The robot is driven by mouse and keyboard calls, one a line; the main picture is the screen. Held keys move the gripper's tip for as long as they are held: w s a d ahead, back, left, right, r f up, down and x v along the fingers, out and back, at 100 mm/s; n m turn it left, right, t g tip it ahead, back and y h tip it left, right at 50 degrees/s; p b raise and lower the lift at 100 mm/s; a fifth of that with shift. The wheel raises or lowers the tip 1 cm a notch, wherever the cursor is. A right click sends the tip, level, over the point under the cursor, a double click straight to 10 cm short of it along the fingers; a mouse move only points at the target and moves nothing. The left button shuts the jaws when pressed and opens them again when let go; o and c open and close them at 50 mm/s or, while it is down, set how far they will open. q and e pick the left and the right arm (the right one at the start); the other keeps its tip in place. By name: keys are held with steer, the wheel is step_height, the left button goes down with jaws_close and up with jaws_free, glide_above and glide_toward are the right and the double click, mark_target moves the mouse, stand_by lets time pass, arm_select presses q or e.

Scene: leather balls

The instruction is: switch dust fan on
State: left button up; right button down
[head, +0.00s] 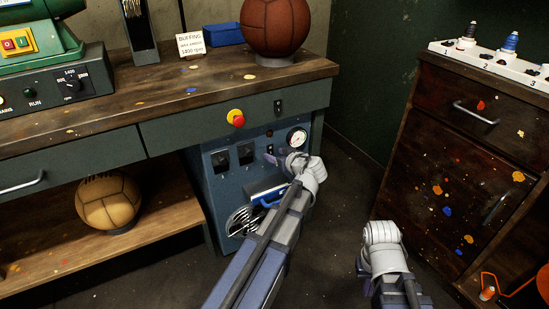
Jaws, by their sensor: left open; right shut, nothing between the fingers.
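A blue metal unit (222,182) stands under the bench and appears to be the dust fan. Its front has two dark square switches, the left one (221,161) and the right one (246,153), a round white gauge (297,138), a blue handle (268,198) and a round vent (244,221). I cannot read the switch positions. My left gripper (284,160) is open at the unit's upper right, just below the gauge; its wrist hides part of the panel. I cannot tell if it touches. My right gripper (381,234) is shut and empty, low over the floor, away from the unit.
A red button on a yellow base (236,118) sits on the drawer front above the unit. The bench (150,108) holds a brown ball (274,30) and a green machine (35,40). A tan ball (108,203) lies on the lower shelf. A dark cabinet (455,165) stands right.

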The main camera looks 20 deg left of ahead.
arm_select(q)
steer(key=shift+w+a+f, duration=0.3)
steer(key=shift+w+a, duration=0.1)
steer(key=shift+a, duration=0.05)
steer(key=shift+c, duration=0.3)
jaws_close()
